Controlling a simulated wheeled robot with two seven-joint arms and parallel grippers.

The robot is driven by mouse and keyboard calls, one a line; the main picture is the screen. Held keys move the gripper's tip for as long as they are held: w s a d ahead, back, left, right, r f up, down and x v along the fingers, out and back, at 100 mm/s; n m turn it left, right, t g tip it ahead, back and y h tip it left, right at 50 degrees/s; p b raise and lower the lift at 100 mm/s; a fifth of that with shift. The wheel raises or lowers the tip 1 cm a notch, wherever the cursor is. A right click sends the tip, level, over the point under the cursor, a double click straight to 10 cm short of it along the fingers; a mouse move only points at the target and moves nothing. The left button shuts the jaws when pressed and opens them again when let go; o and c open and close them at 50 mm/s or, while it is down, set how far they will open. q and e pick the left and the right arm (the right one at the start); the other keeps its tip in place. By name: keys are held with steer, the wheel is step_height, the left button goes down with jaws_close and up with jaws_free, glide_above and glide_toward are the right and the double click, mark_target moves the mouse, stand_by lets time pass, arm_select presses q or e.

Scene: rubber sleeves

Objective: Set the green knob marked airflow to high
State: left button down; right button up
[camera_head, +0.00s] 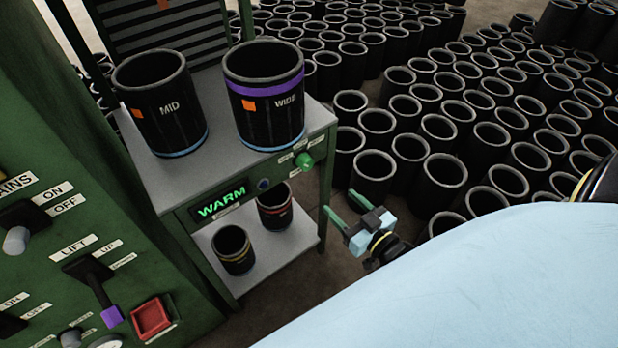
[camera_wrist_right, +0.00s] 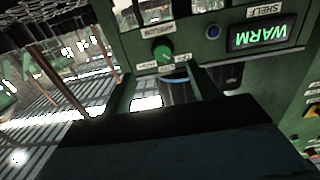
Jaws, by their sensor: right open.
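The green knob (camera_head: 304,160) sits on the front edge panel of the grey-topped shelf unit, at its right end, with small white labels around it. It also shows in the right wrist view (camera_wrist_right: 163,54), where the picture is turned over and the label words are too small to read surely. My right gripper (camera_head: 343,212) is open and empty, below and to the right of the knob, apart from it. The fingers are green. My left gripper is not in view.
A lit WARM display (camera_head: 221,203) and a blue button (camera_head: 263,184) share the panel. Sleeves marked MID (camera_head: 165,115) and WIDE (camera_head: 268,120) stand on the top shelf (camera_head: 205,180). Smaller sleeves stand below. Many black sleeves cover the floor behind. A green control cabinet (camera_head: 60,130) stands left.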

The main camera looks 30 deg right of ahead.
mark_target(309, 166)
steer(key=shift+t, duration=0.3)
steer(key=w+b, duration=0.1)
steer(key=w, duration=0.7)
steer(key=w+a+r+b, duration=0.1)
steer(key=w, duration=0.3)
steer(key=shift+w+r+b, duration=0.1)
steer(key=shift+w+b, duration=0.25)
steer(key=shift+w, duration=0.05)
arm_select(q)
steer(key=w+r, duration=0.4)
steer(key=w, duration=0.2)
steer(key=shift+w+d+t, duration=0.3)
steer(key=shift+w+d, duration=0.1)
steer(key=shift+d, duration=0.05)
arm_select(e)
steer(key=shift+w, duration=0.45)
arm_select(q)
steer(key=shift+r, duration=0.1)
arm_select(e)
steer(key=c, duration=1)
